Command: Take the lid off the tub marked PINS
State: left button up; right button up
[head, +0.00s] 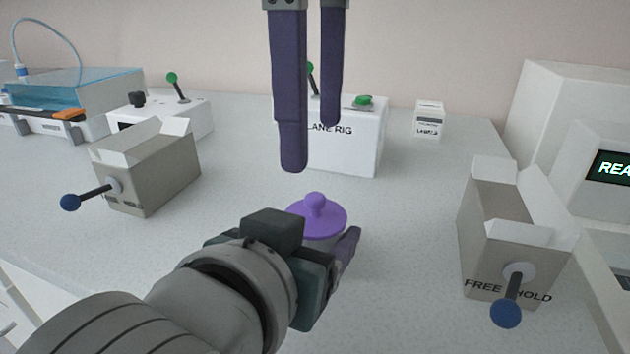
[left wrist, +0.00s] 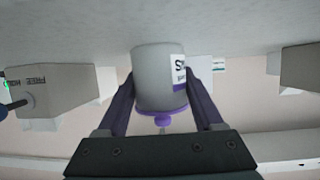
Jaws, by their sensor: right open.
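The tub has a purple lid (head: 317,218) with a round knob, and it stands on the table in the middle of the head view. In the left wrist view its pale body (left wrist: 155,75) appears upside down, with a partly hidden label; only an S-like letter shows. My left gripper (head: 325,240) reaches in low, with one finger on each side of the tub body, and looks shut on it below the lid. The lid is on the tub. My right gripper (head: 311,148) is open and empty, pointing down above and behind the lid.
The lane rig box (head: 345,150) stands behind the tub. Open FREE HOLD boxes with blue-knobbed levers stand left (head: 150,180) and right (head: 515,245). A small labelled box (head: 430,120) is at the back right. The table between tub and right box is clear.

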aim_at(314, 197)
pick_arm(q)
grip_shut()
dwell(0.3)
pick_arm(e)
jog(key=shift+o, duration=0.2)
jog(key=n, duration=0.1)
jog(key=r+n, duration=0.1)
jog(key=n, duration=0.1)
jog(key=shift+s+a+n, duration=0.1)
jog(key=shift+n, duration=0.2)
notch_tip(314, 197, down, 9)
jog(key=n+t, duration=0.1)
jog(key=n, duration=1.3)
jog(key=shift+r, duration=0.15)
